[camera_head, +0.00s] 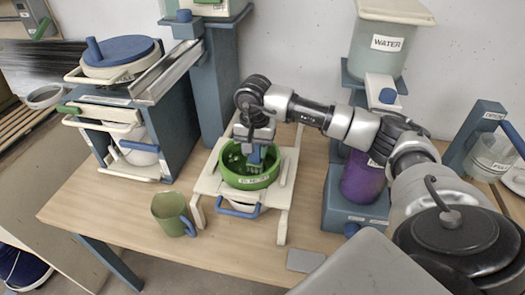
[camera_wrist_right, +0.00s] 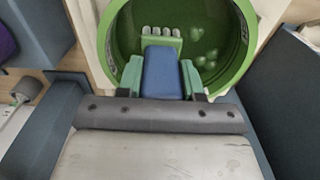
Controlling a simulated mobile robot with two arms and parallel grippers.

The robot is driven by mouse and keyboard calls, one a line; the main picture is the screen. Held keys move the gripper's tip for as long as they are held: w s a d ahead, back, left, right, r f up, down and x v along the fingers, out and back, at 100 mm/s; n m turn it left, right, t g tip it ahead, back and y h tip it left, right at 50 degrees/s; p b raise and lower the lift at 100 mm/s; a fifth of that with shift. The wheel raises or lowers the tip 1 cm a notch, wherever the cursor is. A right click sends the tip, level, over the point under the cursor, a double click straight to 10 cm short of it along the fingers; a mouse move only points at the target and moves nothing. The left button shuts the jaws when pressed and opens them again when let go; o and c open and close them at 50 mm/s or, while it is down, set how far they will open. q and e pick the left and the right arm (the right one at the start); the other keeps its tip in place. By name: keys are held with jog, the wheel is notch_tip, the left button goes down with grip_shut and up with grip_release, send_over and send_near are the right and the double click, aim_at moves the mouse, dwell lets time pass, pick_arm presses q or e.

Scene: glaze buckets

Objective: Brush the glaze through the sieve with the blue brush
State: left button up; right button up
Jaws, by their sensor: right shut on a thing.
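The green sieve (camera_head: 246,181) is a round tub with a labelled front, resting on a cream rack with a blue-handled white bucket (camera_head: 240,208) under it. My right gripper (camera_head: 254,155) reaches down over the sieve and is shut on the blue brush (camera_wrist_right: 163,72). In the right wrist view the brush's pale bristle tufts lie within the rim of the sieve (camera_wrist_right: 246,60). I cannot tell whether they touch the mesh. Green glaze blobs (camera_wrist_right: 205,57) lie inside the sieve to the right of the brush. My left gripper is not in view.
A green jug (camera_head: 172,214) stands on the table left of the rack. A water container (camera_head: 385,50) and a purple vessel (camera_head: 362,180) stand on the right. A blue-lidded bucket (camera_head: 118,55) is on the left stand.

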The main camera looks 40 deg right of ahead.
aim_at(244, 165)
jog(key=w, duration=0.1)
jog(key=a, duration=0.1)
jog(key=w+a+b, duration=0.1)
jog(key=shift+w+a+f, duration=0.1)
jog(key=shift+w+f, duration=0.15)
jog(key=shift+w, duration=0.1)
jog(key=shift+w+a+r, duration=0.25)
jog(key=shift+w+a, duration=0.35)
jog(key=shift+w, duration=0.1)
jog(key=shift+s+d+f, duration=0.1)
jog(key=shift+s+d, duration=0.5)
jog(key=shift+d, duration=0.05)
jog(key=shift+s+d, duration=0.65)
jog(key=shift+d, duration=0.05)
